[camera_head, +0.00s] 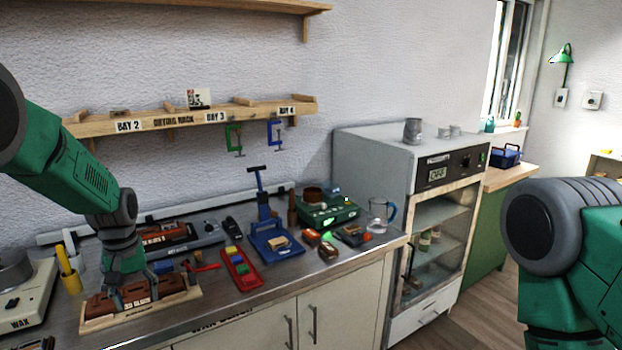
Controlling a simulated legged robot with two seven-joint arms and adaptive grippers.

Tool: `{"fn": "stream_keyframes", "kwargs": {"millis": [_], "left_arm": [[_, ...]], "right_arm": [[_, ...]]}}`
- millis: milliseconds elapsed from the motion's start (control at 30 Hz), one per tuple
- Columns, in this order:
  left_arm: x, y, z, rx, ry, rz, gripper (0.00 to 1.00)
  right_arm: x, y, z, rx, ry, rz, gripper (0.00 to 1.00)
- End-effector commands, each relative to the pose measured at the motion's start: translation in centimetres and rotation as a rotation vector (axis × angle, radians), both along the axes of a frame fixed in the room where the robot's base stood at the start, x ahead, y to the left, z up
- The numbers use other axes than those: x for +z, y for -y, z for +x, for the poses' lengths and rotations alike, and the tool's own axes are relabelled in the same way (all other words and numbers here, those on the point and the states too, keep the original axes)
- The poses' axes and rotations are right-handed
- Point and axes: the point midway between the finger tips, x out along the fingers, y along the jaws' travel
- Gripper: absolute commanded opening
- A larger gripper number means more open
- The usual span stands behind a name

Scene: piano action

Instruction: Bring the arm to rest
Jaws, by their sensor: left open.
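My left arm (60,155) comes in from the left and reaches down to the bench. My left gripper (134,298) points downward with its fingers apart, at a brown block (172,287) on a pale wooden board (100,322). The fingers overlap the block in this view, and I cannot tell whether they touch it. My right arm (575,240) shows at the right edge, and its gripper is out of the picture.
A red tray (240,270), a blue press (275,245) and a green box (328,214) stand to the right. A drying rack (190,118) hangs above. A cabinet oven (405,160) stands beyond the bench.

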Motion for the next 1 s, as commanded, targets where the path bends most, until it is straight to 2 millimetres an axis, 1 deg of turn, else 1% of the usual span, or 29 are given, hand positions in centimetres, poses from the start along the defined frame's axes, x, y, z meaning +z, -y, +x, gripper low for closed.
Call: {"fn": "stream_keyframes", "kwargs": {"millis": [33, 167, 267, 367, 467, 500, 567, 600, 667, 700, 733, 767, 800, 900, 1000], "left_arm": [[-1.3, 0.2, -0.5, -0.008, -0.005, 0.003, 0.47], [-4.4, 0.5, -2.0, -0.035, -0.004, 0.012, 0.47], [-7.1, 0.9, -3.6, -0.060, -0.002, 0.020, 0.47], [-10.5, 1.4, -5.5, -0.094, -0.002, 0.030, 0.47], [-14.5, 2.0, -8.1, -0.139, -0.004, 0.041, 0.47], [-16.5, 2.3, -9.6, -0.162, -0.005, 0.045, 0.47], [-19.6, 2.9, -12.4, -0.204, -0.008, 0.050, 0.47], [-21.8, 3.4, -14.6, -0.235, -0.007, 0.053, 0.47], [-24.8, 4.2, -18.2, -0.289, -0.006, 0.056, 0.47], [-26.5, 4.7, -20.7, -0.326, -0.004, 0.056, 0.47], [-27.6, 5.1, -22.6, -0.353, -0.001, 0.055, 0.47], [-28.6, 5.5, -24.5, -0.381, 0.001, 0.053, 0.47], [-29.7, 6.1, -27.0, -0.417, 0.004, 0.049, 0.47], [-31.2, 7.3, -32.4, -0.496, 0.018, 0.036, 0.47], [-31.5, 8.1, -36.0, -0.552, 0.032, 0.022, 0.47]], "right_arm": [[-0.4, 0.0, 0.0, 0.000, 0.001, 0.000, 0.00], [-1.0, 0.0, 0.1, 0.000, 0.001, 0.000, 0.00], [-1.6, 0.0, 0.0, 0.000, 0.001, 0.000, 0.00], [-2.4, 0.0, 0.0, 0.000, 0.000, 0.000, 0.00], [-3.3, 0.0, 0.0, 0.000, 0.000, 0.000, 0.00], [-3.8, 0.0, 0.0, 0.000, 0.000, 0.000, 0.00], [-4.7, 0.0, 0.0, 0.000, 0.000, 0.000, 0.00], [-5.4, 0.0, 0.0, 0.000, 0.000, 0.000, 0.00], [-6.5, 0.0, 0.0, 0.000, 0.000, 0.000, 0.00], [-7.2, 0.0, 0.0, 0.000, 0.000, 0.000, 0.00], [-7.7, 0.0, 0.0, 0.000, 0.000, 0.000, 0.00], [-8.1, 0.0, 0.0, 0.000, 0.000, 0.000, 0.00], [-8.8, 0.0, 0.0, 0.000, 0.000, 0.000, 0.00], [-10.1, 0.0, 0.0, 0.000, 0.000, 0.000, 0.00], [-10.9, 0.0, 0.0, 0.000, 0.000, 0.000, 0.00]]}}
